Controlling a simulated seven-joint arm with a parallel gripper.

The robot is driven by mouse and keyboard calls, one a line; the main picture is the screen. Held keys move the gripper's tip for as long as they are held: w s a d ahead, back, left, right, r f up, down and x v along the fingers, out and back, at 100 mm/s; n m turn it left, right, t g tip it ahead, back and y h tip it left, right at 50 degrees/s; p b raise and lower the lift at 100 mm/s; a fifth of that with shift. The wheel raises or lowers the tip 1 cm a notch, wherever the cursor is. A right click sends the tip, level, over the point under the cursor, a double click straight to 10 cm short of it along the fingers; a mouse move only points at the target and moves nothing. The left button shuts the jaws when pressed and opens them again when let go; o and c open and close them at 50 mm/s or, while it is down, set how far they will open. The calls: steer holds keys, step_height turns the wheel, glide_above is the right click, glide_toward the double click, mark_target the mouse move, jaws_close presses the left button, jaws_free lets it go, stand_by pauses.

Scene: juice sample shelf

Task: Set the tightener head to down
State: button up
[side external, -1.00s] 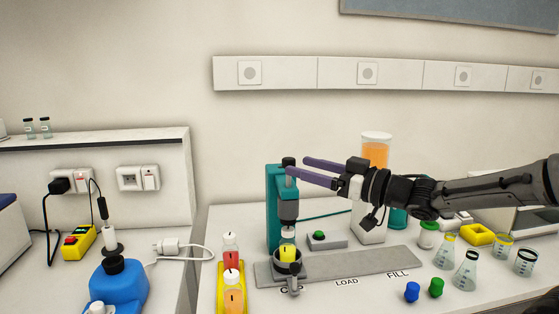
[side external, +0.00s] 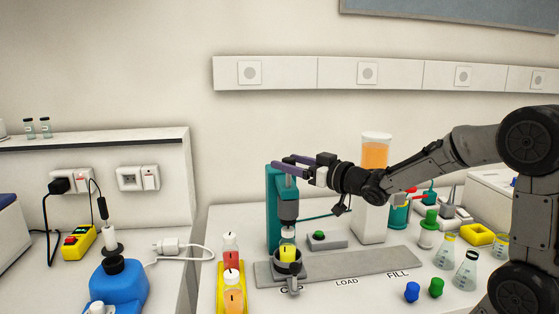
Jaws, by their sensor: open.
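The tightener has a teal column (side external: 274,222) and a grey head (side external: 288,210) hanging from its top. Below the head, a bottle of yellow juice (side external: 288,253) with a white cap stands upright in a dark round holder (side external: 288,269). The head's lower end is at or just above the cap; I cannot tell whether they touch. My gripper (side external: 281,163) is open, its two purple fingers at the top of the tightener, one nearer the camera. The dark knob on top of the head is mostly hidden by the fingers, so contact is unclear.
A grey strip marked LOAD and FILL (side external: 350,267) runs right from the holder. Behind it are a grey box with a green button (side external: 320,238) and an orange juice dispenser (side external: 375,155). A yellow rack of bottles (side external: 232,285) stands left. Caps and flasks (side external: 467,270) stand right.

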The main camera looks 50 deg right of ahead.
steer(key=shift+w+d, duration=0.2)
steer(key=shift+w, duration=1.7)
jaws_close()
